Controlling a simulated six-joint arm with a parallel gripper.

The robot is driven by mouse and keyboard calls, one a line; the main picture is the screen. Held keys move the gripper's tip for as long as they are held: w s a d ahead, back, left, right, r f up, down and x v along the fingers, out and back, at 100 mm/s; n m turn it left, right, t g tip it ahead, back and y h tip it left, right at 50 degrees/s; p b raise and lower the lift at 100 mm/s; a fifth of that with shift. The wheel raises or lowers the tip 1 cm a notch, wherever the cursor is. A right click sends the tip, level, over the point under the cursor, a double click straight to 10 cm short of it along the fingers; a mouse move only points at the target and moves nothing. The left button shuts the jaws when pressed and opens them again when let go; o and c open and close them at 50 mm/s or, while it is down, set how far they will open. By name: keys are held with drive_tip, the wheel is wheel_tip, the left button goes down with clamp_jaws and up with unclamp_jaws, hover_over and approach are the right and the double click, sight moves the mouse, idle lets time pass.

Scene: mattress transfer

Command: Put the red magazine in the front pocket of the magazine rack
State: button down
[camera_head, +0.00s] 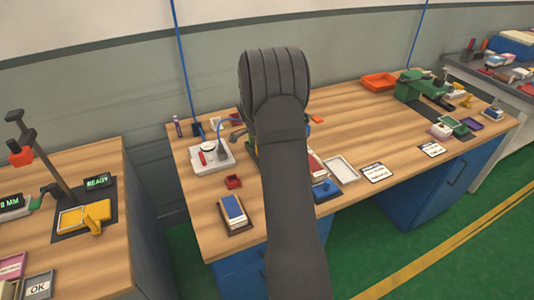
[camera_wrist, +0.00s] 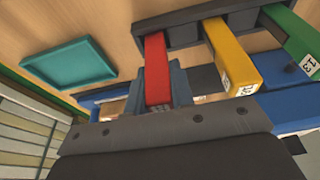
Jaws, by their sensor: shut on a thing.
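The red magazine (camera_wrist: 156,66), a long bar with a pale label at its near end, shows in the wrist view. My gripper (camera_wrist: 160,88) is shut on it, with blue-grey finger parts beside and behind the bar. The dark magazine rack (camera_wrist: 185,36) is at the top of the wrist view. The red magazine's far end overlaps the rack's left end; I cannot tell how deep it sits in a pocket. A yellow magazine (camera_wrist: 229,56) and a green magazine (camera_wrist: 291,34) stand in the rack to its right. In the head view my arm hides the gripper and most of the rack.
A teal tray (camera_wrist: 70,63) lies left of the rack in the wrist view. An orange tray (camera_head: 379,82) is at the back.

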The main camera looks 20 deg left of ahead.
drive_tip(key=c, duration=1.3)
unclamp_jaws()
drive_tip(key=shift+f, duration=0.1)
drive_tip(key=shift+o, duration=0.2)
drive_tip(key=v, duration=1.2)
